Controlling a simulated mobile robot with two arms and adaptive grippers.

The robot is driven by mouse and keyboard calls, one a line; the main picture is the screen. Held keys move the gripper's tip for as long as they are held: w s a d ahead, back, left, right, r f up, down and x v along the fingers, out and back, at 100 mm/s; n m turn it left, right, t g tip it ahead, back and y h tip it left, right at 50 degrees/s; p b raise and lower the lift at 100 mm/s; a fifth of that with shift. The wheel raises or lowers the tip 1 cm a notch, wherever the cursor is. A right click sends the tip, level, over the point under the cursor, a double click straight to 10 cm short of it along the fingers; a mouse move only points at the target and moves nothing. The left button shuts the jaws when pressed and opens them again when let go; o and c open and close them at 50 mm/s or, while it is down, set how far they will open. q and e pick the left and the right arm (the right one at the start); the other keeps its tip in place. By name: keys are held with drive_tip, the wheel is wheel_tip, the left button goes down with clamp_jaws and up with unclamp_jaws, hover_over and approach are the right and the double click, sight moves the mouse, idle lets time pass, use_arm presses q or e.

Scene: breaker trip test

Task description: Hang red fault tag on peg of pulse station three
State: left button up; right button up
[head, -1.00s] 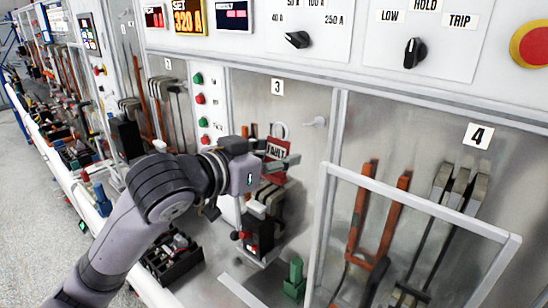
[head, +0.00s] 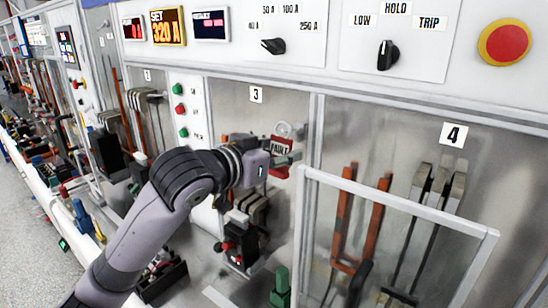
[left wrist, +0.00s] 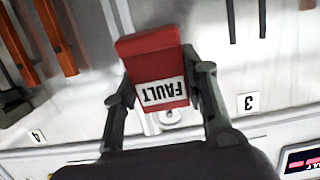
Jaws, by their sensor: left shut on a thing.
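The red fault tag (head: 279,146) with its white FAULT label is held in my left gripper (head: 283,158) in front of the station three panel (head: 235,112). In the left wrist view, the tag (left wrist: 153,57) sits between both fingers of the left gripper (left wrist: 160,70), with its label upside down. The tag's pale loop (head: 284,129) points up, close beside the small peg (head: 299,130). I cannot tell whether the loop is around the peg or only in front of it. My right gripper is not in view.
A black device with a red knob (head: 236,250) and a green block (head: 281,288) stand below the gripper. A pale frame (head: 400,200) sticks out at station four, right of the tag. Control knobs (head: 387,55) line the panel above.

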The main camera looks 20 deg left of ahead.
use_arm(q)
drive_tip(key=shift+r+b+x, duration=0.2)
drive_tip(key=shift+b+x, duration=0.1)
drive_tip(key=shift+x, duration=0.75)
drive_tip(key=shift+w+d+f, duration=0.15)
drive_tip(key=shift+w+f, duration=0.15)
drive_tip(key=shift+w, duration=0.2)
drive_tip(key=shift+w+f+p, duration=0.15)
drive_tip(key=shift+p, duration=0.2)
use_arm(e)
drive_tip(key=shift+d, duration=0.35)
use_arm(q)
drive_tip(key=o, duration=1.1)
drive_tip(key=shift+o, duration=0.2)
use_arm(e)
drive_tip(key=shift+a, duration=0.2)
